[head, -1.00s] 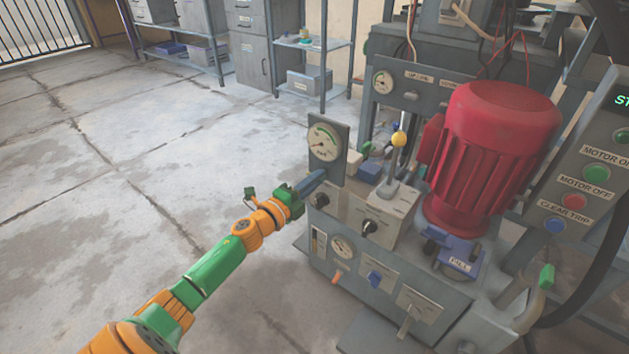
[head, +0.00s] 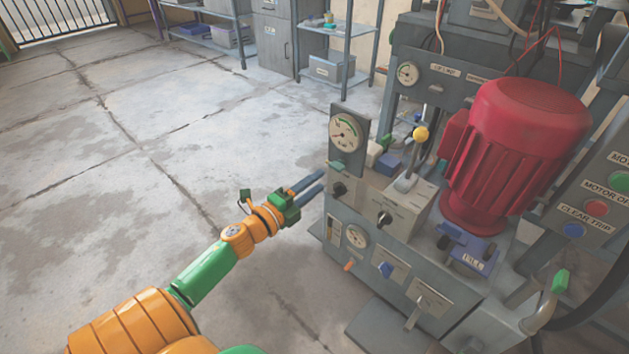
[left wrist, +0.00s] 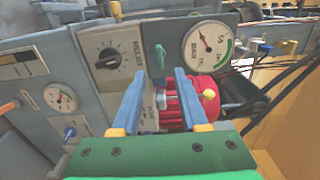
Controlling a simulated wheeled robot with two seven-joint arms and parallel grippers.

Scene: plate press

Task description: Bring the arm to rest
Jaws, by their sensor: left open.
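My left arm, orange and green, comes in from the lower left in the head view. Its left gripper (head: 312,183) has two blue-grey fingers held apart, with nothing between them. The fingertips are just left of the grey press unit (head: 345,215), near its front panel; whether they touch it I cannot tell. In the left wrist view the two fingers (left wrist: 186,80) stand apart, facing the panel with a black selector knob (left wrist: 108,58), a small green lever (left wrist: 160,55) and a dial gauge (left wrist: 206,46). My right gripper is not in view.
A red motor (head: 515,140) stands on the press unit. A yellow-knobbed lever (head: 421,134) rises behind the panel. A button box (head: 598,205) is at the right. Shelving (head: 330,68) stands at the back. Open concrete floor (head: 150,150) lies to the left of the press.

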